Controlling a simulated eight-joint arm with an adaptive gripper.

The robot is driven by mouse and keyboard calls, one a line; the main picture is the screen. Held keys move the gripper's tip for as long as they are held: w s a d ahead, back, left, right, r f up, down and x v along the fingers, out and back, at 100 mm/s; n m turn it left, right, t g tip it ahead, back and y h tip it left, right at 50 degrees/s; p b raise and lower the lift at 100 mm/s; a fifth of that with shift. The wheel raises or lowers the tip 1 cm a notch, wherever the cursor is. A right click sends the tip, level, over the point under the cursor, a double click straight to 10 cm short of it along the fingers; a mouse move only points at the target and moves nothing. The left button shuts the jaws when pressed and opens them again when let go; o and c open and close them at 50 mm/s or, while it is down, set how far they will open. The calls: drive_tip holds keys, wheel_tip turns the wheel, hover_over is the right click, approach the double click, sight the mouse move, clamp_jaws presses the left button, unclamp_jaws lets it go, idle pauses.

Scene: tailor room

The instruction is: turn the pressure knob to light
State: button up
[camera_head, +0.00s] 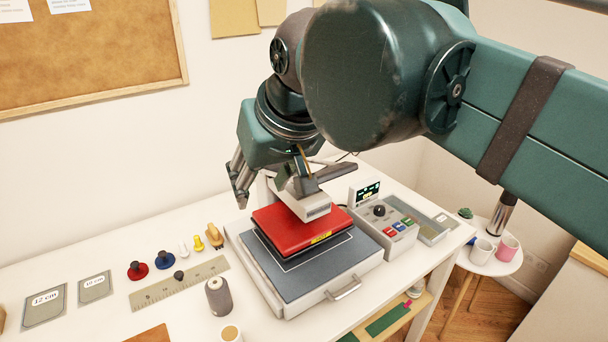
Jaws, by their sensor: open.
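A heat press stands on the white table, with a red upper plate (292,230) over a grey lower bed (312,266). A grey control box (372,228) stands to the right of the press. It has a round black knob (379,210), several coloured buttons and a lit green display (367,191). Any marking around the knob is too small to read. My gripper (242,195) is open and empty, pointing down to the left of the press head (305,202), well apart from the black knob. My arm hides part of the back of the press.
A grey spool (218,296), a ruler (178,284) and several small stamps lie left of the press. A shallow tray (432,232) lies right of the control box. A side table (490,266) with mugs stands further right.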

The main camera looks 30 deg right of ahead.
drive_tip(key=w+d+r+m+g+p, duration=0.2)
drive_tip(key=w+d+m+g+p, duration=0.1)
drive_tip(key=w+d+m+p, duration=0.55)
drive_tip(key=w+d+f+m+g+p, duration=0.25)
drive_tip(key=w+d+m+p, duration=0.35)
drive_tip(key=d+m+p, duration=0.45)
wheel_tip(320, 180, down, 5)
drive_tip(key=shift+d+f+b, duration=0.1)
drive_tip(key=shift+d+b, duration=0.05)
drive_tip(key=shift+b, duration=0.2)
drive_tip(key=shift+w+f, duration=0.15)
drive_tip(key=shift+f, duration=1.8)
drive_tip(key=shift+w+f, duration=0.1)
drive_tip(key=shift+f, duration=1.8)
drive_tip(key=c, duration=0.9)
